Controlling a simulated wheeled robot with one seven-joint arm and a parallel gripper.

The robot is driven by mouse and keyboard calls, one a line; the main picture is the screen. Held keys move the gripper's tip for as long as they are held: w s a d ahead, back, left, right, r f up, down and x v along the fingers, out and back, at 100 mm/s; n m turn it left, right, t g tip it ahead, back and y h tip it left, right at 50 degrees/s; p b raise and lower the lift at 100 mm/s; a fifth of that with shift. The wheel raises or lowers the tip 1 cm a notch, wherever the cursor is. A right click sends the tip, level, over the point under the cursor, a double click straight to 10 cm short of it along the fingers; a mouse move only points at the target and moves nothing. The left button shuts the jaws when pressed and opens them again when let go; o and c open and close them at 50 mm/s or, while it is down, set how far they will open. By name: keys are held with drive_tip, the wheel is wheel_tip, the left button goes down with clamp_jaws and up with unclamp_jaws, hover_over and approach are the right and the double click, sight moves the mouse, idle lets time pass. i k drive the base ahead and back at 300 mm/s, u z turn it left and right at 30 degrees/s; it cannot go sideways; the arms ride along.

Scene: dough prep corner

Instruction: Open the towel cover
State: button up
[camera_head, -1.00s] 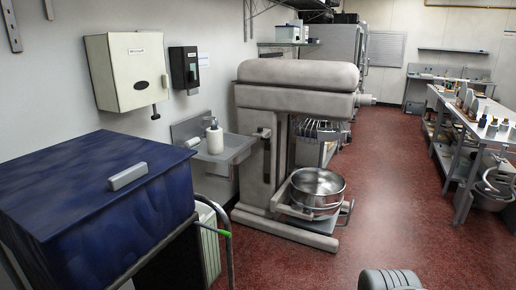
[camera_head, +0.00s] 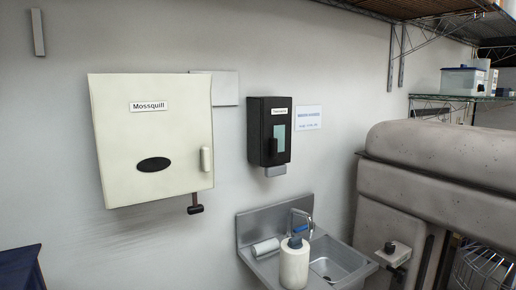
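The towel cover is the front of a cream wall box (camera_head: 178,120) labelled "Mossquill", at the left of the head view. It looks closed. It has a dark oval (camera_head: 154,164) low on its face and a pale upright handle (camera_head: 206,159) near its right edge. A small dark lever or knob (camera_head: 195,204) hangs below its lower right corner. My gripper is not in view.
A black dispenser (camera_head: 268,131) hangs to the right of the cream box. Below is a metal sink (camera_head: 350,262) with a white bottle (camera_head: 294,264). A large grey mixer (camera_head: 440,160) stands at right. A dark blue edge (camera_head: 20,268) shows lower left.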

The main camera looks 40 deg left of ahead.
sight(154, 134)
drive_tip(key=i, duration=1)
drive_tip(key=u, duration=2.75)
